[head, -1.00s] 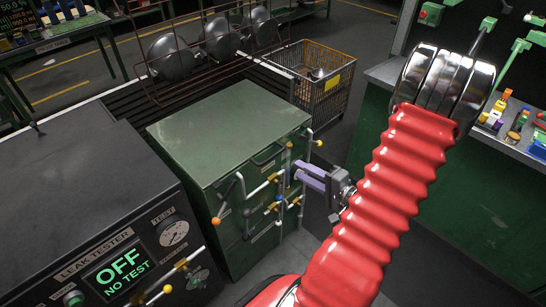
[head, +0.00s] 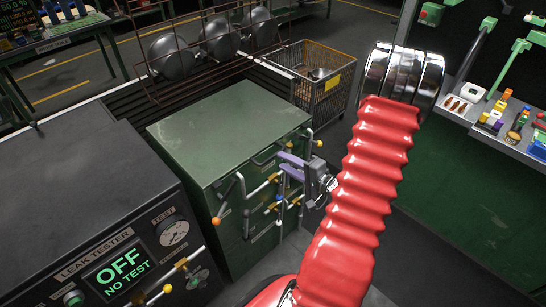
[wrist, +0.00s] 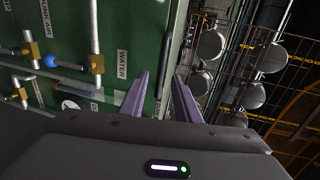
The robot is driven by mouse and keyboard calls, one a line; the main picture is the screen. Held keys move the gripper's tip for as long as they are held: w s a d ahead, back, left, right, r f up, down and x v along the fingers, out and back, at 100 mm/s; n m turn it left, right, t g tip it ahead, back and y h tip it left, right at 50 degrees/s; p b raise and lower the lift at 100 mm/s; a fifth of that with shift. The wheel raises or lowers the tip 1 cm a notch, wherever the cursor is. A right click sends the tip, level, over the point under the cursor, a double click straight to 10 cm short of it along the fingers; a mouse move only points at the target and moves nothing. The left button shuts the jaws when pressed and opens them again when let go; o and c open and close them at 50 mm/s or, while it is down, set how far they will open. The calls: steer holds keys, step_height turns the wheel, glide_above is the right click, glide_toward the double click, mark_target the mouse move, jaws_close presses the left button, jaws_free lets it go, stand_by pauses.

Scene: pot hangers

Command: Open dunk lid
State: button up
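The green dunk tank (head: 230,215) stands in the middle of the head view. Its flat green lid (head: 232,128) lies level on top and looks shut. A dark handle (head: 268,155) is at the lid's front edge. My gripper (head: 281,163), with two purple fingers, is at the tank's front right, just right of the handle. In the wrist view my gripper (wrist: 160,85) shows both fingers spread beside the green tank face (wrist: 120,35). I cannot tell whether a finger touches the tank.
Pipes and valve levers (head: 240,185) stick out of the tank's front, close to my fingers. The leak tester (head: 110,260) stands at the left. A rack of round pots (head: 220,40) and a wire cart (head: 325,85) are behind. A workbench (head: 490,135) is at right.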

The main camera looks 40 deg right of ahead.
mark_target(274, 155)
steer(key=shift+x, duration=3.1)
steer(key=shift+c, duration=0.2)
jaws_close()
steer(key=shift+a, duration=0.15)
